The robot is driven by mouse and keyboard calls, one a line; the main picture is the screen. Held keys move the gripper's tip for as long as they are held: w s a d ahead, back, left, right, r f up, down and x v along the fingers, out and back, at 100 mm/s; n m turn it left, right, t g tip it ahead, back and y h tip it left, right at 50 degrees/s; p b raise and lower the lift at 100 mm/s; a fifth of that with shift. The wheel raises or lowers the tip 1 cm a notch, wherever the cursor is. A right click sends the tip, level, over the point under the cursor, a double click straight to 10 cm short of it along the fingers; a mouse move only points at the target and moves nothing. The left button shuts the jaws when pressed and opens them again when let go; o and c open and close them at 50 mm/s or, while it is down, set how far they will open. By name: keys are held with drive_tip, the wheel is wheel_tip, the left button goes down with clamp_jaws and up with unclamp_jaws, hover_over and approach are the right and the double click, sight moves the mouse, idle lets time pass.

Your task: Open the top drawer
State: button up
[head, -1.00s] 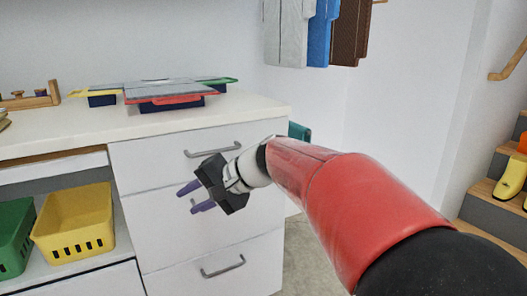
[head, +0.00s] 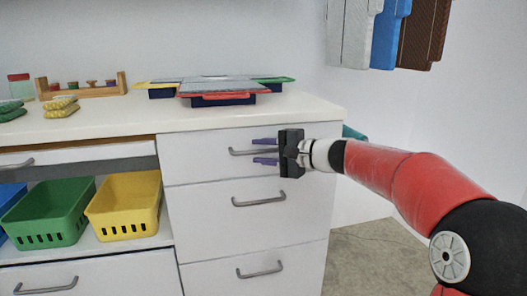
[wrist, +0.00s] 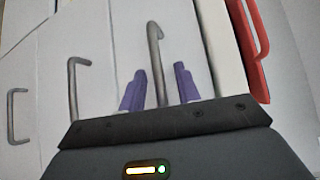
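The white top drawer (head: 200,165) is flush with the cabinet front, just under the countertop. Its grey bar handle (head: 240,152) is partly covered by my gripper in the head view. My gripper (head: 265,151) is at the handle's right part, one purple finger above the bar and one below. In the wrist view my gripper (wrist: 159,88) is open, and the handle (wrist: 154,50) runs between the two fingers with a gap visible beside it. Whether a finger touches the bar cannot be told.
The middle drawer (head: 205,213) and bottom drawer (head: 215,277) below are shut. Yellow (head: 127,196) and green (head: 50,208) baskets sit on an open shelf at left. Flat lidded boxes (head: 215,97) lie on the countertop (head: 120,117). Bare floor (head: 375,255) shows at right.

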drive_tip(key=shift+a, duration=0.1)
clamp_jaws()
idle(0.4)
